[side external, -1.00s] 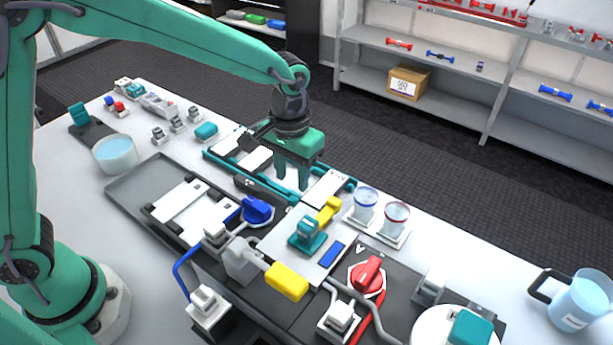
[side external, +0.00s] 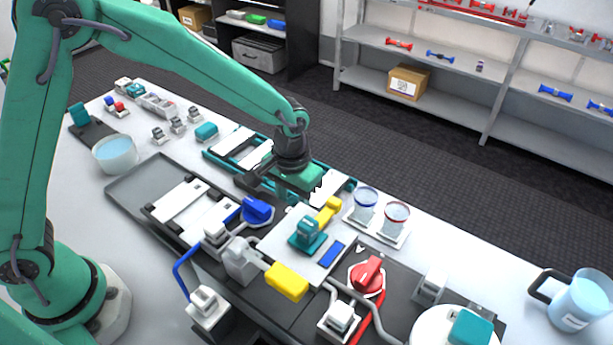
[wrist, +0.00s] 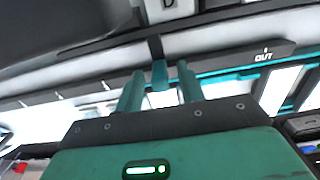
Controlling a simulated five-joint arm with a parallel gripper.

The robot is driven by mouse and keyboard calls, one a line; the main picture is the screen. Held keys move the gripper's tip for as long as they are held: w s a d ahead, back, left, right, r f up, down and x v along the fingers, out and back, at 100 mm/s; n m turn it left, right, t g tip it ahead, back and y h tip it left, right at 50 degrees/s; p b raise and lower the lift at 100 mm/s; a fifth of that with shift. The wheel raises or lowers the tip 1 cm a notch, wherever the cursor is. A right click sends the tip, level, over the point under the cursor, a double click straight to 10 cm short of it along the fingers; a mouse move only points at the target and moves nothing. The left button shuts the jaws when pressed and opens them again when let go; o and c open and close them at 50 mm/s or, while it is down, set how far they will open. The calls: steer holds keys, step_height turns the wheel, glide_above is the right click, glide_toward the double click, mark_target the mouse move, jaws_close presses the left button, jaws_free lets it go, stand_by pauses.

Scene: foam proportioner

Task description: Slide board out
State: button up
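My gripper (side external: 286,192) is low over the work, at the near edge of the teal-framed rack, in the side view. In the wrist view my gripper (wrist: 160,90) has its two teal fingers apart, with a small teal tab (wrist: 160,75) between them. Gaps show on both sides of the tab. The tab stands at a dark strip marked "OUT" (wrist: 263,55). A board with white panels (side external: 183,203) lies on the dark grey tray (side external: 128,188). Whether the tab belongs to this board I cannot tell. In the side view my gripper hides the tab.
A blue knob (side external: 257,210), a yellow lever (side external: 287,282) and a teal clamp (side external: 307,235) stand close in front of my gripper. Two cups (side external: 396,217) are to the right. A teal-framed rack (side external: 222,157) lies behind. The tray's left end is bare.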

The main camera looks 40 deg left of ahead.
jaws_close()
steer(key=a, duration=1.5)
steer(key=shift+a, duration=0.35)
jaws_free()
